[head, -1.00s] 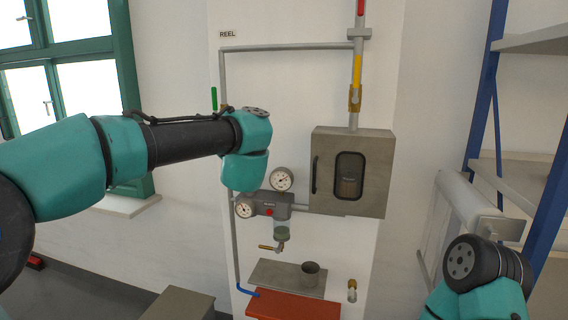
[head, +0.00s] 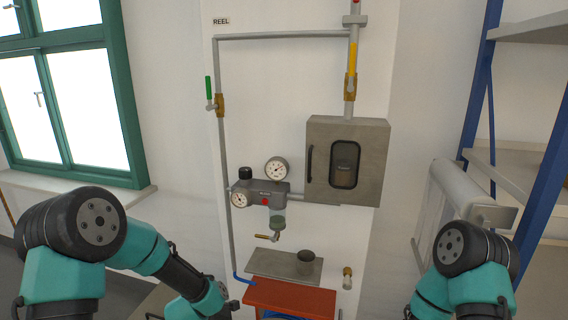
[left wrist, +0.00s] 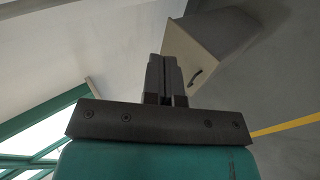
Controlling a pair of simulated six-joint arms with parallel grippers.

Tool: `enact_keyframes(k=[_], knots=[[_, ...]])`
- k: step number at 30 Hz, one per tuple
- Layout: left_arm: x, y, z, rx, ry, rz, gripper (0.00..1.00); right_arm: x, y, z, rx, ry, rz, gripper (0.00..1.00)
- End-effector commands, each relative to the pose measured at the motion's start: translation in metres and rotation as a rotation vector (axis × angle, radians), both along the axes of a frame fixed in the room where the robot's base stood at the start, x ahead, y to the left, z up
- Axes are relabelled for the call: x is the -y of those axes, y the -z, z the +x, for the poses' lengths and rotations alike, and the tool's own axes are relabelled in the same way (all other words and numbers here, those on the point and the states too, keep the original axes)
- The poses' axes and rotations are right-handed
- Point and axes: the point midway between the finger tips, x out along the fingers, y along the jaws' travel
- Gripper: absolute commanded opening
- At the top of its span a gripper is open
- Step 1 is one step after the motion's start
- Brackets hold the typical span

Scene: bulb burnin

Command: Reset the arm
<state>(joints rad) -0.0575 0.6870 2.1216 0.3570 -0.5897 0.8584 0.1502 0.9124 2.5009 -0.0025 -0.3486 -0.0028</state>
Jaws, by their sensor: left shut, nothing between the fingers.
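My left arm is folded low at the lower left of the head view, well away from the wall panel. Its gripper is out of sight in the head view. In the left wrist view my left gripper (left wrist: 166,78) is shut and empty, its two dark fingers together. Behind it a grey cabinet (left wrist: 205,48) with a dark handle shows. My right arm is folded at the lower right of the head view, and its gripper is not visible.
The wall panel holds a grey metal box (head: 346,160) with a window, a gauge (head: 276,169), a green-handled valve (head: 209,92) and a yellow-handled valve (head: 352,66). Below are a grey shelf with a cup (head: 305,263) and a red bench (head: 290,297). A blue-framed rack (head: 485,80) stands right.

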Motion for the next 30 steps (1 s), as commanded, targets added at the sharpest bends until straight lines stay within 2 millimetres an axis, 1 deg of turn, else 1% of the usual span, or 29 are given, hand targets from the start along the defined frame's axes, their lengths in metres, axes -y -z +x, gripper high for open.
enact_keyframes(k=[1,2,3,5,6,8,9,11,12,15,16,18,21,30], knots=[[-0.002,0.027,-0.020,-0.063,0.078,0.057,0.00,0.000,0.000,0.000,0.000,0.000,0.000,0.00],[-0.002,0.040,-0.032,-0.096,0.133,0.093,0.00,0.000,0.000,0.000,0.000,0.000,0.000,0.00],[-0.003,0.058,-0.049,-0.140,0.207,0.136,0.00,0.000,0.000,0.000,0.000,0.000,0.000,0.00],[-0.003,0.082,-0.075,-0.203,0.324,0.195,0.00,0.000,0.000,0.000,0.000,0.000,0.000,0.00],[-0.002,0.097,-0.093,-0.241,0.404,0.229,0.00,0.000,0.000,0.000,0.000,0.000,0.000,0.00],[-0.002,0.119,-0.122,-0.298,0.530,0.271,0.00,0.000,0.000,0.000,0.000,0.000,0.000,0.00],[-0.001,0.131,-0.143,-0.331,0.617,0.296,0.00,0.000,0.000,0.000,0.000,0.000,0.000,0.00],[0.000,0.148,-0.174,-0.376,0.748,0.322,0.00,0.000,0.000,0.000,0.000,0.000,0.000,0.00],[0.001,0.157,-0.194,-0.401,0.834,0.334,0.00,0.000,0.000,0.000,0.000,0.000,0.000,0.00],[0.004,0.172,-0.236,-0.440,1.015,0.349,0.00,0.000,0.000,0.000,0.000,0.000,0.000,0.00],[0.005,0.175,-0.245,-0.446,1.057,0.351,0.00,0.000,0.000,0.000,0.000,0.000,0.000,0.00],[0.006,0.179,-0.261,-0.455,1.132,0.352,0.00,0.000,0.000,0.000,0.000,0.000,0.000,0.00],[0.007,0.182,-0.271,-0.456,1.181,0.353,0.00,0.000,0.000,0.000,0.000,0.000,0.000,0.00],[0.007,0.181,-0.271,-0.455,1.183,0.355,0.00,0.000,0.000,0.000,0.000,0.000,0.000,0.00]])
